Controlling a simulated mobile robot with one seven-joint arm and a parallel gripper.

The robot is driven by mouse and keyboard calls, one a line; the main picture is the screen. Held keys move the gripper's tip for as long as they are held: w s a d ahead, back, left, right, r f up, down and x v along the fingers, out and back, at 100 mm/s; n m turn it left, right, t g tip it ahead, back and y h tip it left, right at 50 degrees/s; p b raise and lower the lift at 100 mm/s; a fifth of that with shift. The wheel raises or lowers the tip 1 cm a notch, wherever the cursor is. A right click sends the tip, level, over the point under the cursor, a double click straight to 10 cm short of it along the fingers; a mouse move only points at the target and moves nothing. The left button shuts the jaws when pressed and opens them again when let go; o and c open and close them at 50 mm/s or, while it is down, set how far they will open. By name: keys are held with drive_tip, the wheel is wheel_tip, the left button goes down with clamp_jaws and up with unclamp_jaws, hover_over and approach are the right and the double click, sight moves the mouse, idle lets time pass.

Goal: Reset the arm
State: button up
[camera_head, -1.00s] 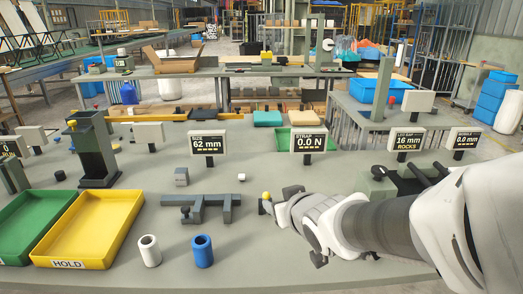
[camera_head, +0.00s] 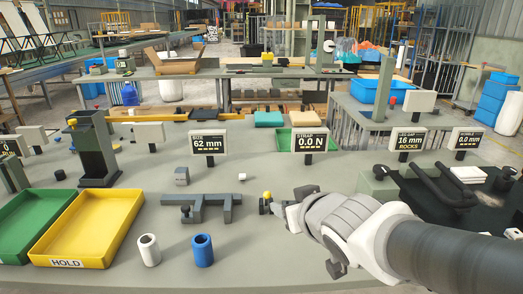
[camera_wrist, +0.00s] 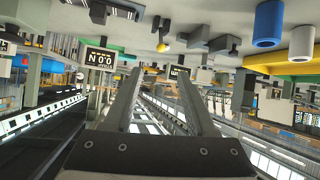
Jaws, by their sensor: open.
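My arm reaches in from the right edge of the head view, over the right half of the grey workbench (camera_head: 100,275). Its far end points away and left, close in the picture to a small yellow-knobbed fixture (camera_head: 267,197); I cannot tell whether they touch. The wrist hides most of my gripper in the head view. In the wrist view, where the scene appears upside down, my gripper (camera_wrist: 158,74) shows two fingers spread apart with nothing between them. The gripper is open and empty.
A dark post (camera_head: 94,150) rises behind the trays.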

drive_tip(key=s+d+f+m+g+h, duration=0.1)
drive_tip(key=s+d+m+g+h, duration=0.35)
drive_tip(key=s, duration=0.95)
wheel_tip(320, 180, up, 16)
drive_tip(key=s+d+n+g+y+p, duration=0.1)
drive_tip(key=d+y+p, duration=0.1)
drive_tip(key=p, duration=1.4)
drive_tip(key=shift+f, duration=0.2)
drive_tip(key=shift+s+g, duration=0.1)
drive_tip(key=shift+g, duration=0.15)
